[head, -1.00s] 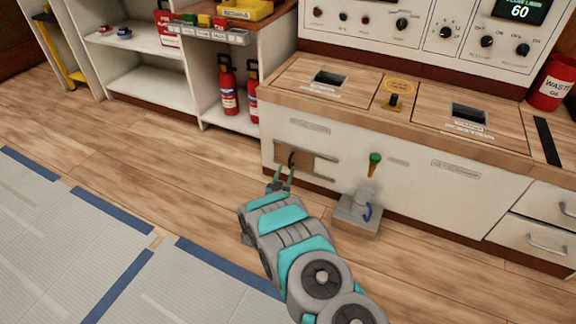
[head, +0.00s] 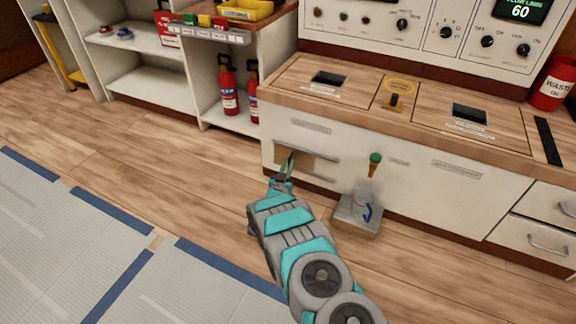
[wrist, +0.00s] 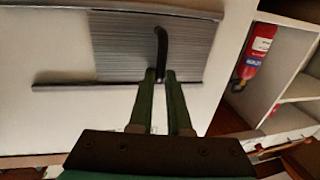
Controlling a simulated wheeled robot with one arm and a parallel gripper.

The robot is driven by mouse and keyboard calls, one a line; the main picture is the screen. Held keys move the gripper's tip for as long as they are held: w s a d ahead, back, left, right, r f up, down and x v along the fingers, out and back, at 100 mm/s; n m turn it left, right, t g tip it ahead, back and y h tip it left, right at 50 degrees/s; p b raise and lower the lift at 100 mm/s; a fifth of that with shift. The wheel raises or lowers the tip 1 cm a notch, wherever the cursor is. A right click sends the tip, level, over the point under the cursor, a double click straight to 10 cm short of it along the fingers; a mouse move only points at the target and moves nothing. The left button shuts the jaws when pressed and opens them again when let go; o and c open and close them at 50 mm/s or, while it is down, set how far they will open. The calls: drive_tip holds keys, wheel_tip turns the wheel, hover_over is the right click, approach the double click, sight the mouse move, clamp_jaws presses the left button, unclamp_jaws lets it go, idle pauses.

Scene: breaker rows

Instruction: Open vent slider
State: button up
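In the head view my fingers hide most of the handle. My gripper (wrist: 161,74) has its two green fingers close together, one on each side of the handle's lower part, and looks shut on it. It also shows at the panel in the head view (head: 290,157).
A grey box with a green-knobbed lever (head: 374,160) stands right of the panel. Fire extinguishers (head: 228,88) stand in the shelf at left. The white cabinet has a wooden top (head: 350,97). Drawers with handles (head: 548,245) are at right.

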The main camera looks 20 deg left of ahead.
clamp_jaws()
idle(0.8)
drive_tip(key=shift+d, duration=0.1)
drive_tip(key=p, duration=0.1)
approach(313, 161)
drive_tip(key=w, duration=0.4)
drive_tip(key=shift+a+f, duration=0.15)
drive_tip(key=shift+a, duration=0.2)
drive_tip(key=o, duration=0.5)
unclamp_jaws()
